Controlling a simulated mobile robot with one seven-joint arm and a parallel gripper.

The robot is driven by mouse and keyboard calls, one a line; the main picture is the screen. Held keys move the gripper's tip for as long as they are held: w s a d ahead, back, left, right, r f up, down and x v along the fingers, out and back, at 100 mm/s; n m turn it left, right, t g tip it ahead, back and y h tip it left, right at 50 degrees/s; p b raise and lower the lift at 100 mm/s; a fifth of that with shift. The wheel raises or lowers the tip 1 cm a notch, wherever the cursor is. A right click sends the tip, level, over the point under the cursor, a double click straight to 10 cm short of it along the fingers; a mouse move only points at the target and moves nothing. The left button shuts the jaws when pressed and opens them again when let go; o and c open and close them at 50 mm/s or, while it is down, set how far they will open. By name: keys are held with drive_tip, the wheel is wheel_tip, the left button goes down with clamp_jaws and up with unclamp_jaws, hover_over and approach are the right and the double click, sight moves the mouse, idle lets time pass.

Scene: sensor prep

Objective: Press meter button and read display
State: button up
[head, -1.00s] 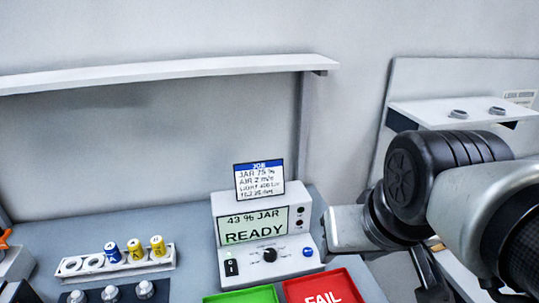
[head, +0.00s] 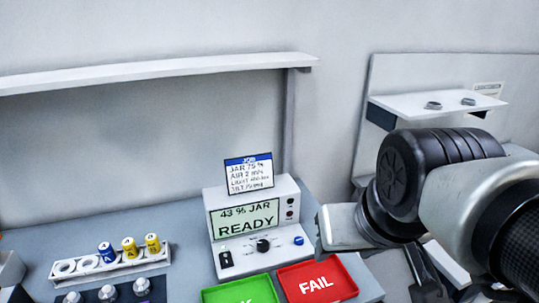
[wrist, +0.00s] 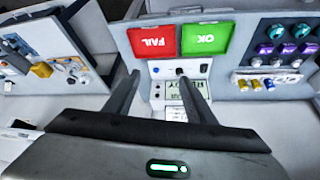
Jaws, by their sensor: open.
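The meter (head: 256,222) is a white box on the grey bench in the head view. Its green display (head: 245,218) reads "43 % JAR" and "READY". A blue button (head: 299,241) sits at the right of its front panel, beside a black knob (head: 263,246) and a black switch (head: 226,259). A job card (head: 249,174) stands on top, with "JAR 75 %" readable. In the wrist view my gripper (wrist: 158,88) is open and empty, with its two dark fingers apart and the meter seen between and beyond them. The gripper's fingertips are hard to make out in the head view.
A red FAIL tray (head: 316,282) and a green tray (head: 240,292) lie in front of the meter. A white rack (head: 110,265) with blue and yellow cells stands at the left. A wall shelf (head: 150,73) runs above. A small shelf (head: 437,106) is at the right.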

drive_tip(key=shift+s+a, duration=0.1)
drive_tip(key=shift+s, duration=0.15)
drive_tip(key=shift+w, duration=0.3)
drive_tip(key=shift+c, duration=0.4)
clamp_jaws()
idle(0.8)
